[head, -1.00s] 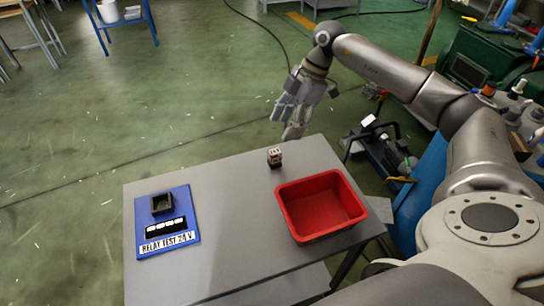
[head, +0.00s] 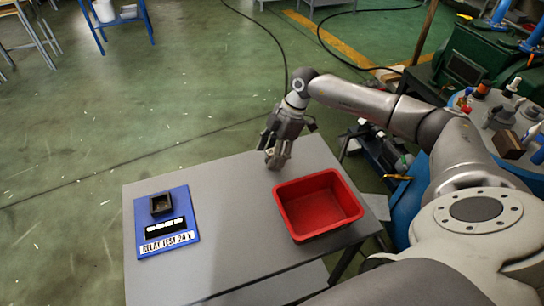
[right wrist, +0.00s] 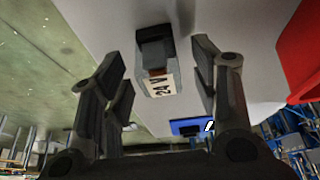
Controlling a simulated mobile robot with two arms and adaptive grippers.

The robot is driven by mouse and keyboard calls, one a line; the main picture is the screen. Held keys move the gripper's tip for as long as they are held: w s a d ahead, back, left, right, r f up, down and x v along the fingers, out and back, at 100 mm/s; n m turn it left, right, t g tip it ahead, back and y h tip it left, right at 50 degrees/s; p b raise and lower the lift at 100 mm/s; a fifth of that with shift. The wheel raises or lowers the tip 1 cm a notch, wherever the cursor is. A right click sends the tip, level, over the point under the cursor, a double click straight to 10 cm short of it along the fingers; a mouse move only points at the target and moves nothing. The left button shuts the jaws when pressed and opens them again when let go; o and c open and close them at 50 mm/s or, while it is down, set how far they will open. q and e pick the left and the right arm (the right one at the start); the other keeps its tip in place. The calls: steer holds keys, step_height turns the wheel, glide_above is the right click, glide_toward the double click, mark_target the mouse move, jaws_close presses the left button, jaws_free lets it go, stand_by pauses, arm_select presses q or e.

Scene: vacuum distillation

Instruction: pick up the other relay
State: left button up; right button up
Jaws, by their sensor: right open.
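The relay (right wrist: 158,68) stands on the grey table between the two open fingers of my right gripper (right wrist: 160,80) in the right wrist view. It has a clear-looking body, a dark end and a white label reading "24 V". The fingers are apart from it on both sides. In the head view my right gripper (head: 276,155) is at the table's far edge, and it hides the relay there. The blue relay test board (head: 190,205) lies at the table's left with a dark, empty-looking socket (head: 161,204). My left gripper is not in view.
A red bin (head: 318,206) stands on the grey table (head: 225,250) to the right of the gripper, close by. The table between the board and the bin is clear. Dark equipment and a blue vessel (head: 408,205) stand beyond the table's right side.

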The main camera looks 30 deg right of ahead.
steer(key=c, duration=1.1)
steer(key=shift+r, duration=0.1)
steer(key=shift+r, duration=0.5)
steer(key=s+d+r+b, duration=0.1)
steer(key=s+r+b, duration=0.2)
steer(key=s+r, duration=0.8)
steer(key=s, duration=0.3)
steer(key=shift+d+r, duration=0.35)
steer(key=shift+r, duration=0.05)
